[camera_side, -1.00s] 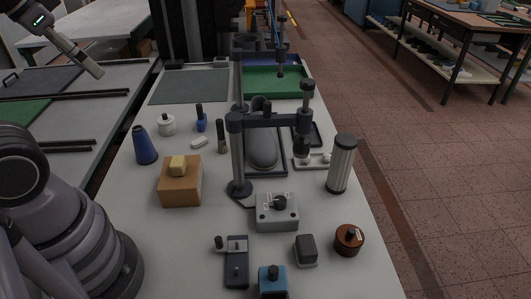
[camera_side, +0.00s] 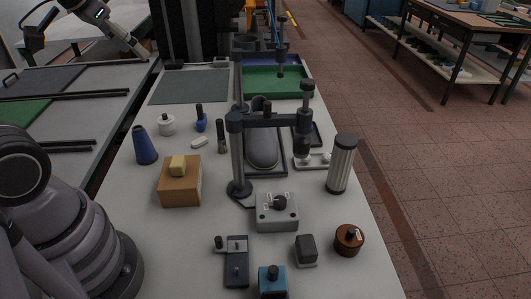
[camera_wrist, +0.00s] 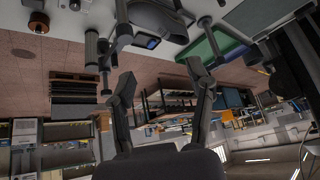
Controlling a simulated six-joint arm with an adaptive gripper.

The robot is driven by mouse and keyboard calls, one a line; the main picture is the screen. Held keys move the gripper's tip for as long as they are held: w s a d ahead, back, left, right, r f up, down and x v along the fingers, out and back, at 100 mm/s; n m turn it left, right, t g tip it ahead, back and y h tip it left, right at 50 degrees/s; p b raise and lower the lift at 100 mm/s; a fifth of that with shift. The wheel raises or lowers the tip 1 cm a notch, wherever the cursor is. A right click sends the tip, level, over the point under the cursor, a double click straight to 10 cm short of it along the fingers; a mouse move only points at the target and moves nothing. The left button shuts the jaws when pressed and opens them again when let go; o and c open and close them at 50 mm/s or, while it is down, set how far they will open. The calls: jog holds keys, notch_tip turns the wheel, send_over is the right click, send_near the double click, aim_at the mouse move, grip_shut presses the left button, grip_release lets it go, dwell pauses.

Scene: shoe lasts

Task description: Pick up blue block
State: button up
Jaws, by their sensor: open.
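A small blue block (camera_side: 273,284) with a dark knob on top stands at the near edge of the table in the side view, cut off by the bottom of the picture. A second, darker blue piece (camera_side: 201,125) with a black upright stem stands farther back on the left. My gripper (camera_wrist: 162,78) is open and empty in the wrist view, its two dark fingers apart. I cannot tell which blue thing shows in the wrist view.
A clamp stand (camera_side: 238,160) rises mid-table over a grey shoe last (camera_side: 263,150). A wooden box (camera_side: 180,187), blue cone (camera_side: 145,146), silver cylinder (camera_side: 342,165), grey switch box (camera_side: 277,213) and brown round piece (camera_side: 348,240) stand around. A green tray (camera_side: 275,82) lies at the back.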

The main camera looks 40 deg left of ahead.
aim_at(198, 113)
jog(key=w+a+f+t+y, duration=0.1)
jog(key=w+a+f, duration=0.5)
jog(key=w, duration=0.2)
jog(key=w+a+f+t+y, duration=0.1)
jog(key=w+a+f, duration=0.5)
jog(key=w, duration=0.3)
jog(key=a+f+n+t, duration=0.1)
jog(key=a+f, duration=0.2)
jog(key=f, duration=0.3)
jog(key=a+f+n+t+y, duration=0.1)
jog(key=a+f+t, duration=0.15)
jog(key=f, duration=0.45)
jog(key=a+f+n+t, duration=0.1)
jog(key=a+f, duration=0.2)
jog(key=f, duration=0.3)
jog(key=shift+g, duration=0.25)
jog(key=x, duration=1.3)
jog(key=shift+f, duration=0.1)
jog(key=shift+a, duration=0.1)
grip_shut()
